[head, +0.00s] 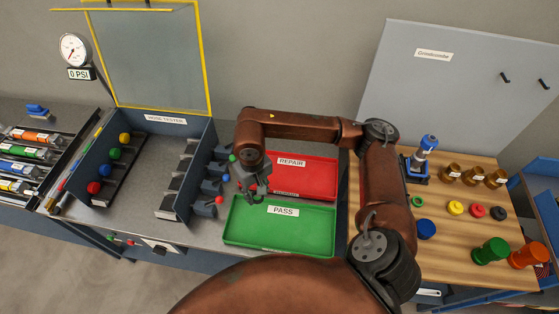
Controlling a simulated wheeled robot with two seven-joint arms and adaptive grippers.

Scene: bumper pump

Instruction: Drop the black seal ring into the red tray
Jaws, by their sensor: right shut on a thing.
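My right gripper (255,194) points down above the left end of the red tray (325,164) and green tray, near the edge between them. It is shut on a small dark thing, taken as the black seal ring; it hardly stands out from the dark fingers. The red tray, labelled REPAIR, looks empty where it shows; my right arm crosses above its far side. A black round piece (498,213) lies on the wooden table; whether it is a ring or a cap is unclear. My left gripper is out of view.
The green tray (310,246), labelled PASS, lies in front of the red one. The hose tester (165,122), with several coloured knobs, stands left of the trays. The wooden table (452,262) at the right holds coloured caps, cups and a blue-topped pump.

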